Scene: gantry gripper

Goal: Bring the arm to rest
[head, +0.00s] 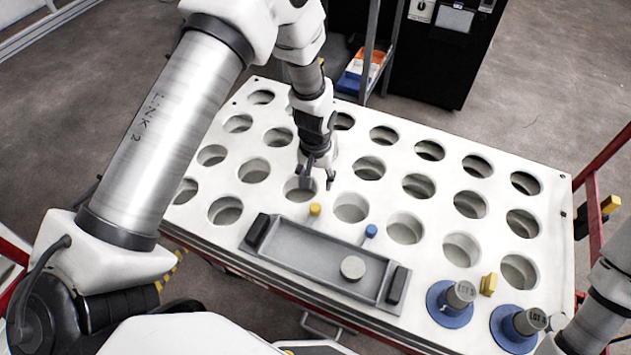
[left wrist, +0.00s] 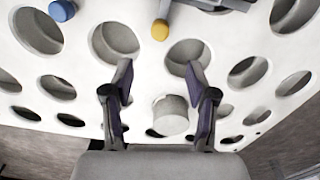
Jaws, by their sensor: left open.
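My left arm comes in from the left in the head view. Its gripper (head: 318,184) points down over the white plate (head: 315,238) with round holes, above the row behind the grey tray. In the left wrist view the two fingers (left wrist: 158,82) are spread apart with a gap between them. A pale grey cylinder (left wrist: 171,116) shows beyond that gap, among the holes. The fingers do not appear to hold it. The gripper of my right arm is out of view; only a grey arm part shows at the right edge.
A grey tray (head: 290,263) with a pale disc (head: 353,267) lies at the plate's front. A yellow peg (head: 315,209) and a blue peg (head: 371,231) stand behind it. Two grey LOT cylinders (head: 461,294) (head: 530,320) stand on blue bases. A black cabinet (head: 440,55) stands behind.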

